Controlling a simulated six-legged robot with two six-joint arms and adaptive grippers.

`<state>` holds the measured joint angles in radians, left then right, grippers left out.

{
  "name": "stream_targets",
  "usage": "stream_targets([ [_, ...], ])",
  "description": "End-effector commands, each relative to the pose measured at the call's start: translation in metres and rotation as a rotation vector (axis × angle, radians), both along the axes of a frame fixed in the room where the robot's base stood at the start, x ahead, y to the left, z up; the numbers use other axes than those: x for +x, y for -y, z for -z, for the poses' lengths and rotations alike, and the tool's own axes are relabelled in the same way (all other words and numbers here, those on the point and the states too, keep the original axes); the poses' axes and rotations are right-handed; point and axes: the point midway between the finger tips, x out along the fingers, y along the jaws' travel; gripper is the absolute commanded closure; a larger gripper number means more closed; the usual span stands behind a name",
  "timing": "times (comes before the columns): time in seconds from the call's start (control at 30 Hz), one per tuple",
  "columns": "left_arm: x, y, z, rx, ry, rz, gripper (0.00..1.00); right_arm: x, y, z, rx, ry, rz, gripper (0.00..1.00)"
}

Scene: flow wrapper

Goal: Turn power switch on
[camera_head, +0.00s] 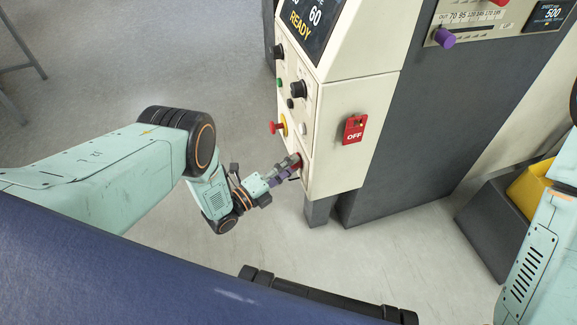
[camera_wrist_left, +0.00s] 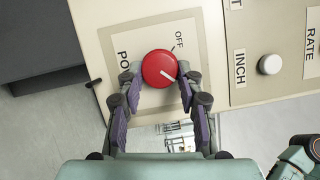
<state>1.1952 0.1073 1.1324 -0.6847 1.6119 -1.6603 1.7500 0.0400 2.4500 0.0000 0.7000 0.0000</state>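The power switch is a round red knob (camera_wrist_left: 157,65) with a white line, on a cream plate. The word OFF stands at its upper right; the letters PO show at its left, the rest hidden. My left gripper (camera_wrist_left: 160,82) has one finger on each side of the knob, both tips against its edges as far as I can see. In the head view my left gripper (camera_head: 287,170) reaches the lower corner of the control panel, where a little of the red knob (camera_head: 295,164) shows. My right gripper is out of view.
Above the knob are a red emergency button (camera_head: 274,128) and a black knob (camera_head: 298,89). A white INCH button (camera_wrist_left: 270,64) sits to the right.

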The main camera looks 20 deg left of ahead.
Motion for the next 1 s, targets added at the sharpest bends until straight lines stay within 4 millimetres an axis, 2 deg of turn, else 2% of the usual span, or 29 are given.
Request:
stream_targets([
  [0.03, 0.0, 0.0, 0.0, 0.0, 0.0, 0.001, 0.59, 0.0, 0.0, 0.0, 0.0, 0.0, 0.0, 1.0],
  [0.23, 0.0, 0.0, 0.0, 0.0, -0.001, 0.0, 0.42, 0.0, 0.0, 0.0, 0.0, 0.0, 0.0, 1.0],
  [0.63, -0.005, -0.004, 0.001, 0.0, -0.002, -0.001, 0.42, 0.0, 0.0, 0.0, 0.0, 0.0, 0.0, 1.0],
  [0.77, -0.021, -0.015, 0.003, 0.0, -0.006, -0.004, 0.42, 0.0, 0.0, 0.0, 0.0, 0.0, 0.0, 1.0],
  [1.0, -0.063, -0.043, 0.006, 0.0, -0.006, -0.004, 0.42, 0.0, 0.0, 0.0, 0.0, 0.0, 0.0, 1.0],
])
